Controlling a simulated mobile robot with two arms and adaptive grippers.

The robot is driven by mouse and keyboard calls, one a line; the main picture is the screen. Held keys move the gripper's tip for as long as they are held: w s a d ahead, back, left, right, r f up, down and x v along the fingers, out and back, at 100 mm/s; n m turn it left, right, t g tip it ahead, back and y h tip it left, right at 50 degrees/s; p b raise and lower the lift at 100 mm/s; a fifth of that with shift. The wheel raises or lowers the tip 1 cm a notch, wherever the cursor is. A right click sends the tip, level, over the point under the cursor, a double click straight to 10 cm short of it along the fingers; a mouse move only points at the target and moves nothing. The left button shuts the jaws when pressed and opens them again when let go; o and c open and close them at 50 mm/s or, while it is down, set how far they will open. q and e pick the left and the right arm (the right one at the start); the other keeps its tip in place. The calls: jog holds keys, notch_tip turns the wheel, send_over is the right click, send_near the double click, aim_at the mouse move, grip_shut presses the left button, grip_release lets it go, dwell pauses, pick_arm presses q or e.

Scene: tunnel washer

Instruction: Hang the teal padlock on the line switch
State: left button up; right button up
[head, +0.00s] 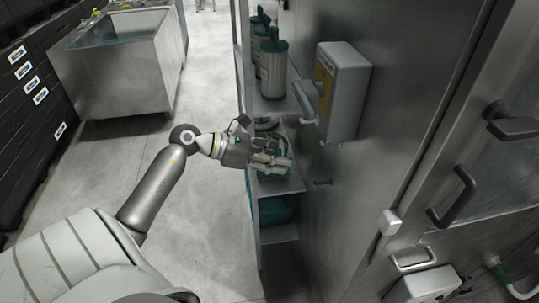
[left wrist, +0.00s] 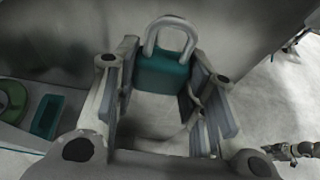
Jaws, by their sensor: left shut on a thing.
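The teal padlock (left wrist: 162,74), with a pale grey shackle pointing up, sits between the fingers of my left gripper (left wrist: 165,95) in the left wrist view. In the head view my left gripper (head: 285,160) is in front of the shelves, shut on the padlock, which its fingers mostly hide. The likely line switch is the grey wall box (head: 348,95) with a yellow plate and a protruding grey handle (head: 306,100). It is above and right of my gripper, and the padlock is apart from it. My right gripper is not in view.
A narrow shelf unit (head: 288,185) with teal-lidded canisters (head: 273,68) and a teal bin (head: 276,210) stands beside the metal wall. Door handles (head: 455,195) stick out at the right. A steel tub (head: 120,65) stands far left. The floor between is clear.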

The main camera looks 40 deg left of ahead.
pick_arm(q)
jog(key=shift+w+d+r+p, duration=0.15)
jog(key=shift+w+d+p, duration=0.4)
jog(key=shift+w+d, duration=0.6)
notch_tip(320, 180, up, 8)
jog(key=p, duration=0.8)
send_over(286, 154)
jog(key=w, duration=0.2)
jog(key=shift+w+d+f+b, duration=0.35)
jog(key=shift+d+f+b, duration=0.05)
jog(key=shift+f+b, duration=0.1)
jog(key=shift+w+d+f+b, duration=0.35)
jog(key=shift+f+b, duration=0.05)
jog(key=shift+f, duration=0.1)
jog(key=o, duration=1.1)
jog(key=shift+o, duration=0.2)
